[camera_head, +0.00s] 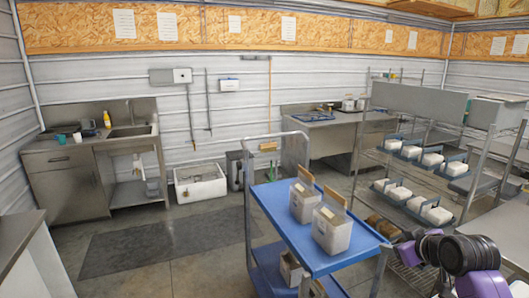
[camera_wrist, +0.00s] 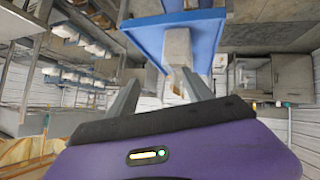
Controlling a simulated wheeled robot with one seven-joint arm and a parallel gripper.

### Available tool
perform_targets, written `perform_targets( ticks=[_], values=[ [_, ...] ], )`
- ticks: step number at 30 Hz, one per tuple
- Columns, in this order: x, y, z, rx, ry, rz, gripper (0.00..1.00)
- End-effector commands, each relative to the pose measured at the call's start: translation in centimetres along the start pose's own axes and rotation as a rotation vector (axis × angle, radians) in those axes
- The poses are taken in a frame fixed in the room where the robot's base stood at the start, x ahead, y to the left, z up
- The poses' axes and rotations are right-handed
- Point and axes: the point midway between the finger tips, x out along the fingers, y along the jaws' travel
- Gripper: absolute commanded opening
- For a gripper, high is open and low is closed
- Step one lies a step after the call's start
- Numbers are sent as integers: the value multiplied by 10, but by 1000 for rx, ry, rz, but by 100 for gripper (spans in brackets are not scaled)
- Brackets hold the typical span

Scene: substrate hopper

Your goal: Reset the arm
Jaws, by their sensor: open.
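My arm (camera_head: 465,255), with purple and black links, is folded at the lower right of the head view. My gripper (camera_wrist: 162,88) shows in the wrist view with its two grey fingers spread apart and nothing held between them. The wrist picture is turned over, with the floor at the top. Beyond the fingers stands the blue cart (camera_head: 285,222), whose deck also shows in the wrist view (camera_wrist: 148,38). A pale container (camera_wrist: 178,46) on it appears behind the gap between the fingers, apart from them. My gripper's fingers cannot be made out in the head view.
Two open containers, a nearer one (camera_head: 332,230) and a farther one (camera_head: 304,200), stand on the cart. A wire shelf rack (camera_head: 395,165) with several white blocks in trays stands at right. A sink counter (camera_head: 62,180) and a white floor basin (camera_head: 200,182) line the back; floor at left is clear.

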Motion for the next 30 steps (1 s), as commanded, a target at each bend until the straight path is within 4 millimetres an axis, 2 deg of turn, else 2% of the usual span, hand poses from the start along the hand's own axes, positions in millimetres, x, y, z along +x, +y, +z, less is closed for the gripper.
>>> perform_targets(
  ticks=[1, 5, 8, 14, 20, 30],
  values=[
    [2, -21, 2, 43, 65, 6, 59],
    [-7, -56, 4, 152, 221, 39, 59],
    [-20, -81, 13, 231, 321, 62, 59],
    [-58, -125, 43, 365, 474, 108, 59],
    [-110, -163, 86, 463, 576, 154, 59],
    [-215, -213, 161, 523, 656, 208, 59]
  ],
)
